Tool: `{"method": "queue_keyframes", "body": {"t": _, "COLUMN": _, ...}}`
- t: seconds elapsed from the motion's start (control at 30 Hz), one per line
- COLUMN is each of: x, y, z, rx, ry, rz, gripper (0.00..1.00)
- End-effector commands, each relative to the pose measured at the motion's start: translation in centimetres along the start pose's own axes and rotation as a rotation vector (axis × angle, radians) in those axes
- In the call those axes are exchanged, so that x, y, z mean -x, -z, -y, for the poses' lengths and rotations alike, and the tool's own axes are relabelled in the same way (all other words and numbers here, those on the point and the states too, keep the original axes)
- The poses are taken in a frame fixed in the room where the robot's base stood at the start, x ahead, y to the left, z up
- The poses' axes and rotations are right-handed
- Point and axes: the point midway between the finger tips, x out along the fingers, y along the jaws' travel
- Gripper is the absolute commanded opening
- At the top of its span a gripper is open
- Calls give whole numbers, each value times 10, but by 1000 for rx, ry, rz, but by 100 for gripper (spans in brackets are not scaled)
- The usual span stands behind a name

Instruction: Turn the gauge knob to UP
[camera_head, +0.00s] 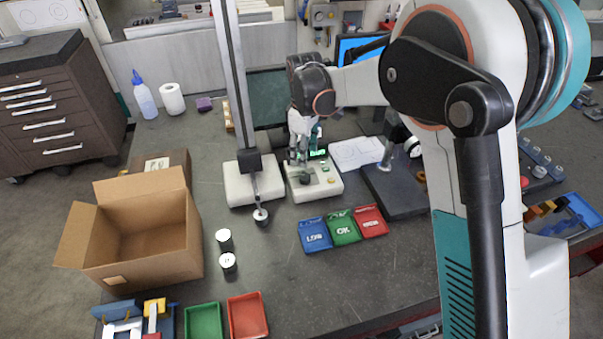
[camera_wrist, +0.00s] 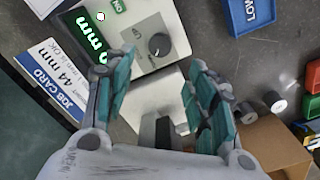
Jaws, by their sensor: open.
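The gauge box (camera_head: 322,190) is a pale unit on the bench beside a tall column. In the wrist view, its face (camera_wrist: 178,30) carries a dark round knob (camera_wrist: 158,44) with a white pointer mark, and a lit green display (camera_wrist: 86,34).
A job card (camera_wrist: 42,82) lies beside the gauge. Blue, green and red trays (camera_head: 343,229) lie in front of it. The gauge column base (camera_head: 240,184) is close on the left.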

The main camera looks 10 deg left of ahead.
Motion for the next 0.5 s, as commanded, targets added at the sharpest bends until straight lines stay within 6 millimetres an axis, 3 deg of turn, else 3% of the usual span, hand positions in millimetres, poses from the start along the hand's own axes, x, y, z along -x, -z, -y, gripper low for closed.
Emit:
{"method": "queue_keyframes", "body": {"t": 0.3, "x": -63, "y": 0, "z": -1, "rx": -1, "ry": -1, "rz": -1, "gripper": 51}}
{"method": "queue_keyframes", "body": {"t": 0.5, "x": -88, "y": 0, "z": -1, "rx": -2, "ry": -1, "rz": -1, "gripper": 51}}
